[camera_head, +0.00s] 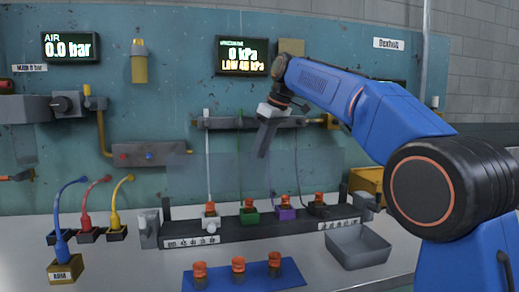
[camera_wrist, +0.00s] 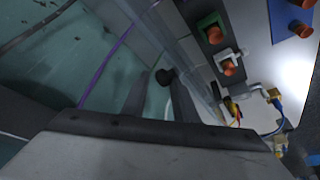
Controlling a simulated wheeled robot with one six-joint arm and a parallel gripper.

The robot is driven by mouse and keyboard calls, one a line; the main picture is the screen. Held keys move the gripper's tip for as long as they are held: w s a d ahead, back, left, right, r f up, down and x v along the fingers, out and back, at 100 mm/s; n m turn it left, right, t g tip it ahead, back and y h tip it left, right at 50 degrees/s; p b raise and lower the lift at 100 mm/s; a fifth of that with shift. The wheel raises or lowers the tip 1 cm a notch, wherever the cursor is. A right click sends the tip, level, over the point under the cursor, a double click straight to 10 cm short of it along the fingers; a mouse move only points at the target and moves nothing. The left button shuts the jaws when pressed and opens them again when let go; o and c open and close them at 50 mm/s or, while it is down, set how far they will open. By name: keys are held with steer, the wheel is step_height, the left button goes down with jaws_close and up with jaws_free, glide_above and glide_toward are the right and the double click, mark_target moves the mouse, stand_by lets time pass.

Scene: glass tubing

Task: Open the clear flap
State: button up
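The clear flap (camera_head: 312,168) is a faint see-through panel in front of the tubes above the dark rack in the head view. In the wrist view its clear sheet (camera_wrist: 196,52) runs along the right of my fingers. My gripper (camera_head: 262,150) points down near the flap's upper part. In the wrist view my gripper (camera_wrist: 158,98) shows two grey fingers with a gap between them. A round dark knob (camera_wrist: 166,76) shows near the fingertips. I cannot tell whether they touch it.
The dark rack (camera_head: 270,232) holds several orange-capped fittings with tubes rising behind. A blue mat (camera_head: 218,283) with orange-capped parts lies in front. A grey tray (camera_head: 358,246) stands at the right. Blue, red and yellow hoses stand at the left.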

steer(key=o, duration=0.3)
steer(key=shift+w+d+f, duration=0.35)
steer(key=shift+d, duration=0.15)
steer(key=shift+r, duration=0.1)
steer(key=shift+s+a+r, duration=0.15)
steer(key=shift+s+a, duration=0.05)
steer(key=shift+a, duration=0.05)
steer(key=shift+r, duration=0.1)
